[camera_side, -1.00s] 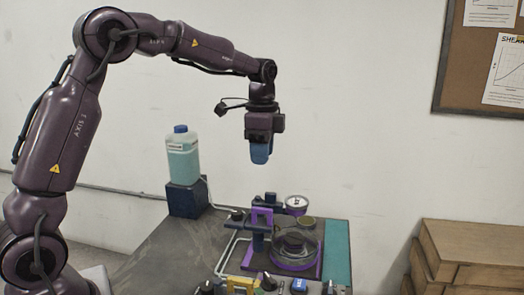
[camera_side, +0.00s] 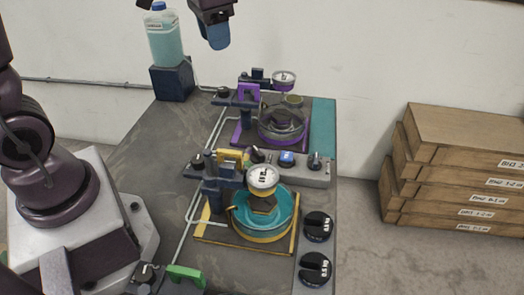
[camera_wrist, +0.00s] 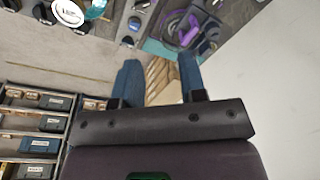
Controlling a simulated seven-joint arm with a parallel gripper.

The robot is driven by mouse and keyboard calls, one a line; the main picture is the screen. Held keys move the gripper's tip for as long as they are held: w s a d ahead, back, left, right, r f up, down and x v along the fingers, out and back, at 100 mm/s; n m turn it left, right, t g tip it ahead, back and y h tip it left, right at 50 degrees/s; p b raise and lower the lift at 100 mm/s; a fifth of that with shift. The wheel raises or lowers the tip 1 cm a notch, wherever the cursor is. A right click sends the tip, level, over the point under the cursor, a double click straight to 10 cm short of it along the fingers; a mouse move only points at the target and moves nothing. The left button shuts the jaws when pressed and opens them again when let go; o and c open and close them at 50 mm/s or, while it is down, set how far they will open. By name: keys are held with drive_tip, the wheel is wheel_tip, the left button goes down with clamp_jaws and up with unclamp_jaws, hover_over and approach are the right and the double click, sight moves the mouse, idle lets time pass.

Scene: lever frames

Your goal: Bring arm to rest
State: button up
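My gripper (camera_side: 218,36) is at the top of the side view, in the air above the far end of the bench, pointing down and clear of everything. In the wrist view its two blue fingers (camera_wrist: 158,82) stand apart with a gap between them and nothing held. Through the gap, wooden boxes show far below. My arm's base is at the left of the side view; the middle of the arm is out of the picture.
The bench holds a purple-framed station (camera_side: 282,126) and a yellow-framed station with a teal bowl (camera_side: 265,215). A bottle of teal liquid (camera_side: 164,40) stands on a blue block at the back left. Stacked wooden boxes (camera_side: 455,165) stand at the right.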

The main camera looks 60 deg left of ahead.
drive_tip(key=s+d+r+t, duration=0.1)
drive_tip(key=s+d+t, duration=0.1)
drive_tip(key=s, duration=0.5)
drive_tip(key=s+d+r+n+t, duration=0.1)
drive_tip(key=s+d+r+t, duration=0.1)
drive_tip(key=s, duration=0.5)
drive_tip(key=shift+d+r+n, duration=0.15)
drive_tip(key=shift+d+n, duration=0.15)
drive_tip(key=shift+d, duration=0.6)
